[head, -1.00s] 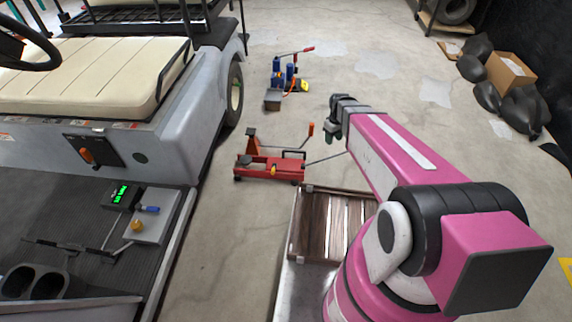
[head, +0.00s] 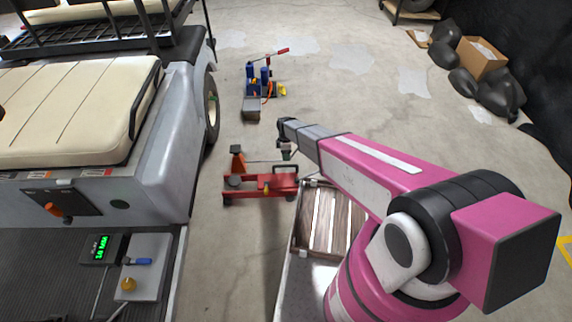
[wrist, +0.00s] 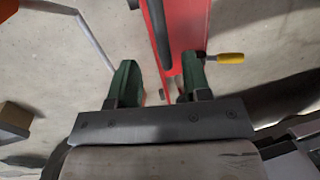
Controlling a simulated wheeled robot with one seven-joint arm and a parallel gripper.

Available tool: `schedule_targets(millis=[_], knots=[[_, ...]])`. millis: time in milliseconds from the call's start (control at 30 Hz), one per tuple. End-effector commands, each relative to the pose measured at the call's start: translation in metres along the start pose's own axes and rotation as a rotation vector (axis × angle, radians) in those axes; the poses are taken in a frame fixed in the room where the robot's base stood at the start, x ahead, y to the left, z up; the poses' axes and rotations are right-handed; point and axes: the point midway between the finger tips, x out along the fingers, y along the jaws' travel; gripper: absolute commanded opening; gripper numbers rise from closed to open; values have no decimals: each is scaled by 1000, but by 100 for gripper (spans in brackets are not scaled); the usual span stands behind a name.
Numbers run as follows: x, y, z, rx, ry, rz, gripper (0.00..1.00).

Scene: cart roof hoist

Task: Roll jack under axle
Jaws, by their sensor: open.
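The red floor jack (head: 262,192) stands on the concrete beside the cart, to the right of its side panel. The cart's axle is hidden behind the bodywork; a rear wheel (head: 211,108) shows under the fender. My gripper (head: 286,152) is above the right end of the jack. In the wrist view my gripper (wrist: 160,78) has its two green fingers apart. The jack's red frame (wrist: 188,25) and a black bar (wrist: 157,28) lie below and between the fingers. A yellow-gripped lever (wrist: 230,58) sticks out right of the fingers. I cannot tell whether anything touches.
The cart (head: 165,175) fills the left side. A blue hydraulic unit (head: 262,82) stands on the floor behind the jack. A wooden crate (head: 310,215) is close in front of my arm. Black bags (head: 495,92) and a cardboard box (head: 480,58) lie far right.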

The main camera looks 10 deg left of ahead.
Motion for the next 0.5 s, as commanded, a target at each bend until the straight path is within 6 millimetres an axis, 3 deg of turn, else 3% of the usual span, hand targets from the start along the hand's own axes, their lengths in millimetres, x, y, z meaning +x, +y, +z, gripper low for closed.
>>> schedule_targets(millis=[200, 500], knots=[[39, 1, 0, 1, 0, -1, 44], [62, 0, 0, 2, 0, 0, 44]])
